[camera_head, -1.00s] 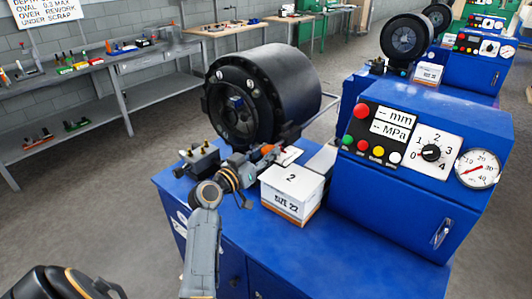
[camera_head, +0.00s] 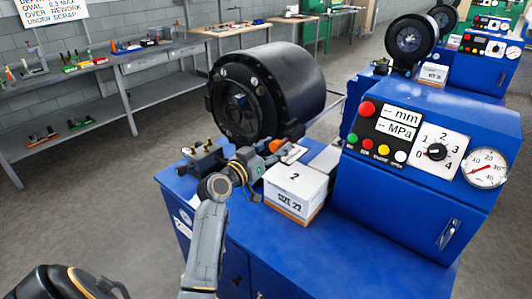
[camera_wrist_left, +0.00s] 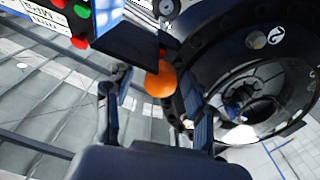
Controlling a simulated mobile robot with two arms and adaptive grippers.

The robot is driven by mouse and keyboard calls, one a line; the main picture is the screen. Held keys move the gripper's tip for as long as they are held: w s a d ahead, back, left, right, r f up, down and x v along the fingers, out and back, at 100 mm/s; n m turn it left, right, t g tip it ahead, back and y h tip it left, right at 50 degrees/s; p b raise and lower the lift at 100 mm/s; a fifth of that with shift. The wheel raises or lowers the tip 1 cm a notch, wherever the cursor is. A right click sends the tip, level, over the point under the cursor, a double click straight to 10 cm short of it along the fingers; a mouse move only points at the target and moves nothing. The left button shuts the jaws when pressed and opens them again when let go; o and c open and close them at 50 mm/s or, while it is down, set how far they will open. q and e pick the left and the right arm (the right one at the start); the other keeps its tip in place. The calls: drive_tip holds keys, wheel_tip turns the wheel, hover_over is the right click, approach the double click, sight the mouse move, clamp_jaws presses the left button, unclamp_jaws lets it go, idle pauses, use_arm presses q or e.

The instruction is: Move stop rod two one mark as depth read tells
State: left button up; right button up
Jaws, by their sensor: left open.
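The blue crimper bench (camera_head: 340,250) carries a black round crimper head (camera_head: 290,85). An orange knob (camera_head: 275,146) shows at the lower right of the head; I cannot tell for sure whether it belongs to the stop rod. My left gripper (camera_head: 262,153) is beside it, below the head. In the left wrist view the orange knob (camera_wrist_left: 160,82) appears between the spread fingers of the left gripper (camera_wrist_left: 154,88), with no visible grip on it. The depth display (camera_head: 400,117) reads "-- mm". No rod marks can be read. My right gripper is not in view.
A white box (camera_head: 297,190) marked 2 and SIZE 22 stands close right of my left gripper. A dark fixture (camera_head: 203,157) stands to its left. The control box (camera_head: 430,170) with dial and gauge rises on the right.

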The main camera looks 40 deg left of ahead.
use_arm(q)
drive_tip(key=s, duration=1.1)
drive_tip(key=shift+s+a, duration=0.2)
drive_tip(key=shift+a, duration=0.25)
